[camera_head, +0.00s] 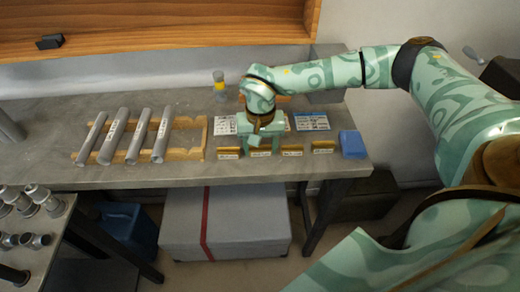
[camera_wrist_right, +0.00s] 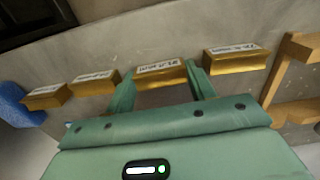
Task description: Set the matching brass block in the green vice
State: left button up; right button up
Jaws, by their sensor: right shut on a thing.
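Several brass blocks with white labels stand in a row along the front of the grey bench. My right gripper (camera_head: 260,144) is over the second block from the left (camera_head: 260,153). In the right wrist view its fingers (camera_wrist_right: 161,80) are shut on that brass block (camera_wrist_right: 160,73), one on each side. The other blocks stand apart: the leftmost (camera_head: 229,153), the third (camera_head: 291,150) and the rightmost (camera_head: 323,147). The labels are too small to read. I cannot make out a green vice in either view. My left gripper is not in view.
A blue box (camera_head: 352,144) stands at the bench's right end. Grey tubes (camera_head: 137,136) lie on a wooden rack (camera_head: 197,152) to the left. Printed sheets (camera_head: 312,121) lie behind the blocks. A wooden shelf (camera_head: 150,40) hangs above the bench.

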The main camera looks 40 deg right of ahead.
aim_at(260, 148)
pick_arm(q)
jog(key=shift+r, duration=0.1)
pick_arm(e)
jog(key=shift+r, duration=0.1)
